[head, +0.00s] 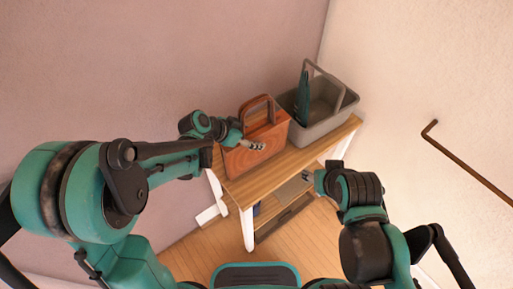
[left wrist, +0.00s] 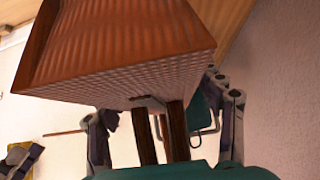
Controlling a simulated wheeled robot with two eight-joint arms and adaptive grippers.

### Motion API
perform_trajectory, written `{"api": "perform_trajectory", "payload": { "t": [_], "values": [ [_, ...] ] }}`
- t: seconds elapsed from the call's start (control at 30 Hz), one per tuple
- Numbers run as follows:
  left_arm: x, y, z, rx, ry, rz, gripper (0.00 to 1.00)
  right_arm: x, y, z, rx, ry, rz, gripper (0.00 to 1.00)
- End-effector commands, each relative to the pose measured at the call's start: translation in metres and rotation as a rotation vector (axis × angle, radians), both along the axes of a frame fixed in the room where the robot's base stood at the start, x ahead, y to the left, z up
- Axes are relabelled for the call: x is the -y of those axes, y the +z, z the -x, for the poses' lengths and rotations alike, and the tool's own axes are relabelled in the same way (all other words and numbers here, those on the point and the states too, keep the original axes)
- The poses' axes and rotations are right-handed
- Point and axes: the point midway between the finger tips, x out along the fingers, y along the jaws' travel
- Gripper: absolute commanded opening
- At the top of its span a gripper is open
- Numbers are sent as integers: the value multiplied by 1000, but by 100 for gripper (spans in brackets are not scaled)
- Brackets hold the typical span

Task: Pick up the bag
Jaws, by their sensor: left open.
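The bag (head: 262,150) is reddish-brown with a wood-like pattern and an arched handle (head: 258,103). It stands upright on the wooden table, left of a grey basket. My left gripper (head: 257,145) is at the bag's near left side, below the handle's top in the picture. In the left wrist view the bag (left wrist: 125,45) fills the top, upside down. Two dark straps (left wrist: 178,130) run down between the spread fingers of my left gripper (left wrist: 167,118). The fingers look apart from the straps. My right gripper (head: 328,178) is right of the table's front; its fingers are not clear.
The grey basket (head: 325,128) with a raised handle holds a teal item (head: 303,98) and stands close beside the bag. The table (head: 240,187) has white legs and a lower shelf with flat things. Walls stand close behind. A brown rail (head: 465,162) is on the right wall.

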Motion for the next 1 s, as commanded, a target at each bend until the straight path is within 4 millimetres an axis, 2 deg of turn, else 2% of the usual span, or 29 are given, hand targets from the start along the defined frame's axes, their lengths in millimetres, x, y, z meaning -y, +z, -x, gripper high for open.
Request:
{"api": "perform_trajectory", "payload": {
  "t": [0.17, 0.27, 0.43, 0.77, 0.87, 1.0],
  "values": [
    [0, 0, 0, 0, 1, 0, 67, 0, 1, 0, 0, 0, 0, 49],
    [0, 0, 0, 0, 1, 0, 46, 0, 1, 0, 0, 0, 0, 49],
    [0, 0, 0, 0, 1, 0, 1, 0, 1, 0, 0, 0, 0, 49],
    [0, 3, -1, 1, 2, 2, 0, 0, 2, 0, 0, 0, 0, 49],
    [0, 13, -1, 1, 2, 2, 0, 0, 6, 0, 0, 0, 0, 49],
    [0, 37, 0, 1, 2, 2, 0, 0, 16, 0, 0, 0, 0, 49]
  ]
}}
